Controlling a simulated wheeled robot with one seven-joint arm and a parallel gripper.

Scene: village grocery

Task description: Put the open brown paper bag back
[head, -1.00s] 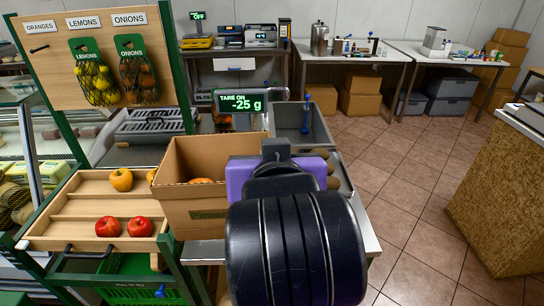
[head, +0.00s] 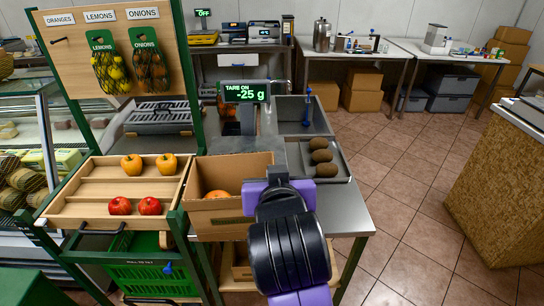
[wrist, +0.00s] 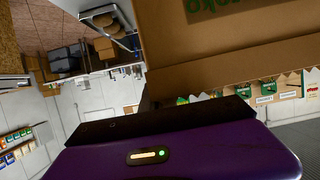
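An open-topped brown container (head: 225,218), a box or stiff bag, stands upright in the head view, right of the fruit rack, with an orange round item (head: 217,194) inside. It is the only open brown container near my gripper; I cannot tell whether it is paper. My purple and black gripper (head: 279,192) is at its right front side. In the wrist view a large brown surface with green lettering (wrist: 235,45) lies close beyond my purple gripper body (wrist: 170,155). The fingertips are hidden, so I cannot tell whether they hold it.
A slanted wooden rack (head: 85,190) with red and yellow fruit is at left. A metal tray (head: 337,172) with brown kiwi-like fruit lies at right. The tiled floor at right (head: 395,225) is clear.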

